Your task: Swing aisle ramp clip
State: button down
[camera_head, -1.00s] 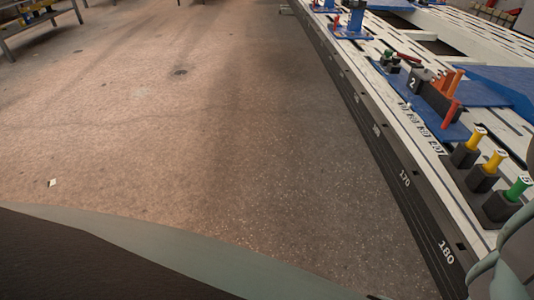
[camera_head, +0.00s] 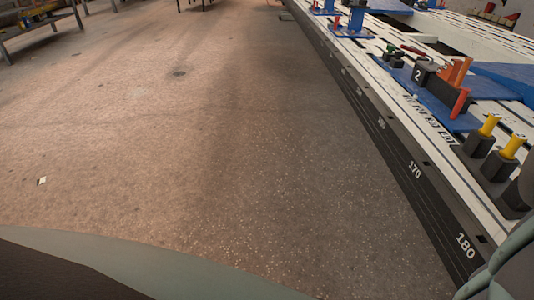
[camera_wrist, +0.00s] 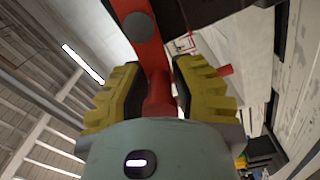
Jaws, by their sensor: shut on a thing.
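In the wrist view my gripper (camera_wrist: 160,78) has two yellow ribbed fingers closed from both sides on a red bar-like part (camera_wrist: 149,48), which looks like the clip's lever. The part has a round dark pivot or cap near the top of the picture and a thicker red end between the fingers. The fingers and the wrist housing hide some of it.
A long bench (camera_head: 413,168) with a numbered dark side runs along the right. The floor (camera_head: 210,150) to the left is open. A rack stands far left.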

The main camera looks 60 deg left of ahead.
jog(key=shift+f, duration=0.15)
dwell(0.3)
jog(key=c, duration=1.1)
grip_release()
jog(key=shift+c, duration=0.2)
jog(key=shift+o, duration=1.4)
jog(key=shift+w+a, duration=0.1)
jog(key=shift+s+a, duration=0.1)
jog(key=shift+s, duration=0.4)
jog(key=v, duration=1.1)
